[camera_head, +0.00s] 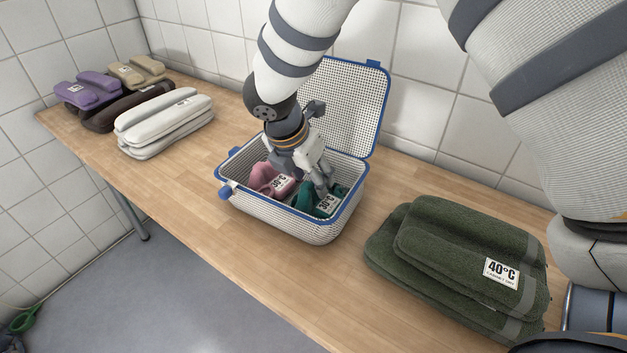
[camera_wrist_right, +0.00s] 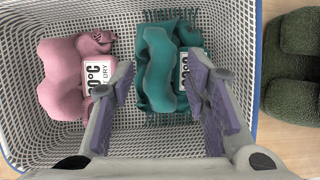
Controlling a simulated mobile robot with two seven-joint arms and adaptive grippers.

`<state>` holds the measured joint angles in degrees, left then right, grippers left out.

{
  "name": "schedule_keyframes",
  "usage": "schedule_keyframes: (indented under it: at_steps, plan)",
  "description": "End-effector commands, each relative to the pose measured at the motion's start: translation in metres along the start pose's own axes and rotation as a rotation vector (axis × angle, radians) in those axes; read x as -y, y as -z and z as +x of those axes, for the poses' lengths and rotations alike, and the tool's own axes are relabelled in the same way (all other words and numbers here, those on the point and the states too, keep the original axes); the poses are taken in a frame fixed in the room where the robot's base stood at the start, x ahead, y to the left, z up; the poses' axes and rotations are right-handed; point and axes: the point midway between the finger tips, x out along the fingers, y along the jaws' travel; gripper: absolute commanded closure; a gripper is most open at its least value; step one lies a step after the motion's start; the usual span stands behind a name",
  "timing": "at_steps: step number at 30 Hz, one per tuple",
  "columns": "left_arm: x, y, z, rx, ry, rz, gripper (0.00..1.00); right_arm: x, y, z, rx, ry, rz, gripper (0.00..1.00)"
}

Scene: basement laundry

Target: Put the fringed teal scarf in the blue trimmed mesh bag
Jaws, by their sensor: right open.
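The blue trimmed mesh bag (camera_head: 290,224) stands on the bench with its lid raised at the back. The fringed teal scarf (camera_head: 303,203) lies inside it, bearing a white temperature label. The scarf also shows in the right wrist view (camera_wrist_right: 160,70), with its fringe toward the top, beside a pink item (camera_wrist_right: 62,78). My right gripper (camera_head: 309,180) reaches down into the bag and is open. In the right wrist view its fingers (camera_wrist_right: 161,88) are apart, one toward each side of the scarf; contact cannot be told. My left gripper is not in view.
A folded dark green towel stack (camera_head: 450,262) lies right of the bag. White (camera_head: 165,120), purple (camera_head: 88,90), dark brown (camera_head: 120,107) and beige (camera_head: 138,72) folded items sit at the far left. The tiled wall is close behind. Bench left of the bag is clear.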

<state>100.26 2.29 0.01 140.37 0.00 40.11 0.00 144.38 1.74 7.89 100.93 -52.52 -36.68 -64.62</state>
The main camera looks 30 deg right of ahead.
Motion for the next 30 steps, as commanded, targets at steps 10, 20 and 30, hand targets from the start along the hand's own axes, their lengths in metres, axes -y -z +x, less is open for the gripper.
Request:
schedule_keyframes:
  at_steps: [10, 20, 30]
  plan:
    - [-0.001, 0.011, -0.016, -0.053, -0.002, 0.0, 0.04, -0.001, -0.002, -0.09, 0.004, -0.01, 0.003, 0.57]
    - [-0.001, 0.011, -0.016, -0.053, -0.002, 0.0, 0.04, 0.0, -0.001, -0.098, 0.001, -0.003, 0.0, 0.57]
    - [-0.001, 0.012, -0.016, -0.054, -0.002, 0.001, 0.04, 0.0, -0.001, -0.098, 0.001, -0.003, 0.0, 0.57]
